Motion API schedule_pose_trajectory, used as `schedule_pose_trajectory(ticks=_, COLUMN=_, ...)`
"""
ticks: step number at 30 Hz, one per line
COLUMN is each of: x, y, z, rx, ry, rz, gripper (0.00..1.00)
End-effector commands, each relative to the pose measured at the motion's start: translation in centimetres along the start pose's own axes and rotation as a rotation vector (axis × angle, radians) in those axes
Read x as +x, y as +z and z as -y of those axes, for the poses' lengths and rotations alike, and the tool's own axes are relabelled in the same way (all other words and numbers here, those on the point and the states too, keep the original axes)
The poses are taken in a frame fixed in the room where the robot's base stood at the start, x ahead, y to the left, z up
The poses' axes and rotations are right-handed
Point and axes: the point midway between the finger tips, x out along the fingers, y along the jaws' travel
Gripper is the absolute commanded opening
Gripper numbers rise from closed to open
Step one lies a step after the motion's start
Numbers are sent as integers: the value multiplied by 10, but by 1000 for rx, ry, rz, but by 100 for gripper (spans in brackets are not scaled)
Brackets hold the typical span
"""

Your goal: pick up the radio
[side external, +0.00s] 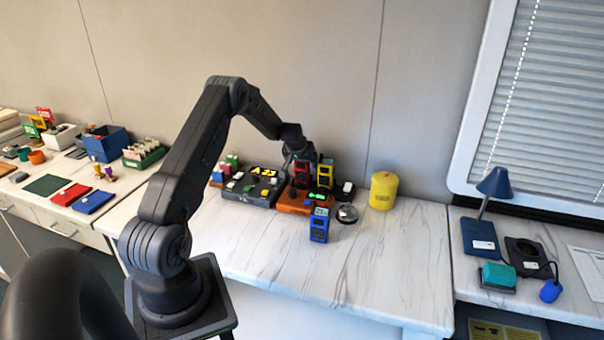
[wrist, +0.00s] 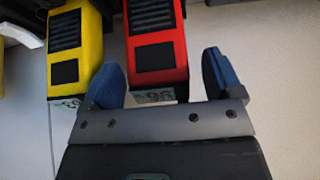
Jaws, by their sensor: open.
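Three handheld radios show in the side view. A red radio (side external: 302,174) and a yellow radio (side external: 326,172) stand upright side by side at an orange-brown base (side external: 293,205). A blue radio (side external: 319,226) stands upright in front of them on the bench. My gripper (side external: 299,158) is just above the red radio, partly hiding it. In the wrist view my gripper (wrist: 163,78) is open, and the near end of the red radio (wrist: 155,53) appears between the blue fingertips, with gaps at both sides. The yellow radio (wrist: 75,50) is close beside the left finger.
A dark tray (side external: 236,193) of small items lies left of the base. The bench front is clear. A blue lamp (side external: 495,185) stands on the right-hand table.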

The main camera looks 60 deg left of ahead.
Motion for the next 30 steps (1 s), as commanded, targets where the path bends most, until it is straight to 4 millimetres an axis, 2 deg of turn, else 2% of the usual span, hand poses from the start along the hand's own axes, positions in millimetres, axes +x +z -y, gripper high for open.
schedule_pose_trajectory(ticks=6, x=0, y=0, z=0, rx=0, ry=0, rz=-1, gripper=83)
schedule_pose_trajectory(ticks=27, x=0, y=0, z=0, rx=0, ry=0, rz=0, gripper=16)
schedule_pose_trajectory(ticks=30, x=-1, y=-1, z=0, rx=0, ry=0, rz=-2, gripper=9)
